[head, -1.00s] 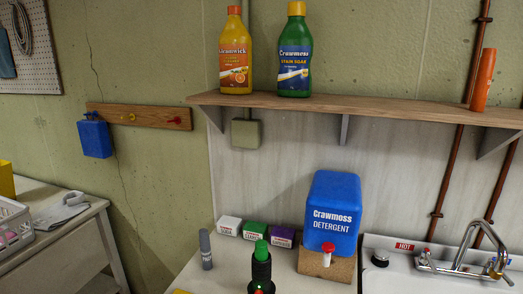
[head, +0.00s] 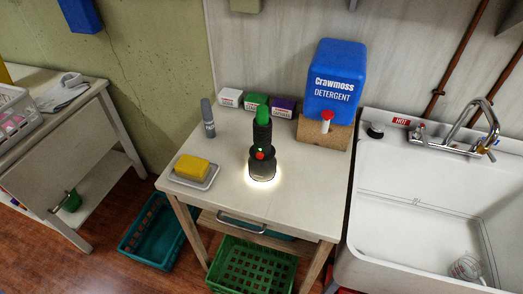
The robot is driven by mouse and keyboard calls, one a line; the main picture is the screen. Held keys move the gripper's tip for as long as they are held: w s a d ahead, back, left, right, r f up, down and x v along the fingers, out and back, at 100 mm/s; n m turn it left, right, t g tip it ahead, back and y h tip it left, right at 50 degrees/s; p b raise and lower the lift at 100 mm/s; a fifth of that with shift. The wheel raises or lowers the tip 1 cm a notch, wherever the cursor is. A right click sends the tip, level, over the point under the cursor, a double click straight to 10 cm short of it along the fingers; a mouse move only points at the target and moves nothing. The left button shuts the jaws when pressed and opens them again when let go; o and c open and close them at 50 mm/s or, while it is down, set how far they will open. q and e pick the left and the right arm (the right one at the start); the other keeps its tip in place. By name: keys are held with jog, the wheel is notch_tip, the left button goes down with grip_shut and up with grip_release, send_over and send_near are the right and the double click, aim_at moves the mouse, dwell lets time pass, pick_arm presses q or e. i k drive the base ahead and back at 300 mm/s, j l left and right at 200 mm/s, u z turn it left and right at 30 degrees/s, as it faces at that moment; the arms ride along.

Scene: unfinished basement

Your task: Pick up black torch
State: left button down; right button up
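The black torch (head: 262,150) stands upright, head down, on the small white table (head: 215,212) in the head view. It has a green cap at the top end and a red button with a small green light on its side. A bright ring of light shows on the table around its base. Neither of my grippers is in view.
A grey marker (head: 207,118), a yellow sponge on a dish (head: 203,183), small boxes (head: 255,103) and a blue detergent container (head: 336,80) share the table. A white sink (head: 420,215) stands at right. Green baskets (head: 250,268) sit below. The table's front is clear.

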aim_at(263, 172)
jog(key=u, duration=0.8)
jog(key=k+l+u, duration=0.25)
jog(key=l+u, duration=0.2)
jog(key=k+l+u, duration=0.4)
jog(key=i+j, duration=0.05)
jog(key=i, duration=0.05)
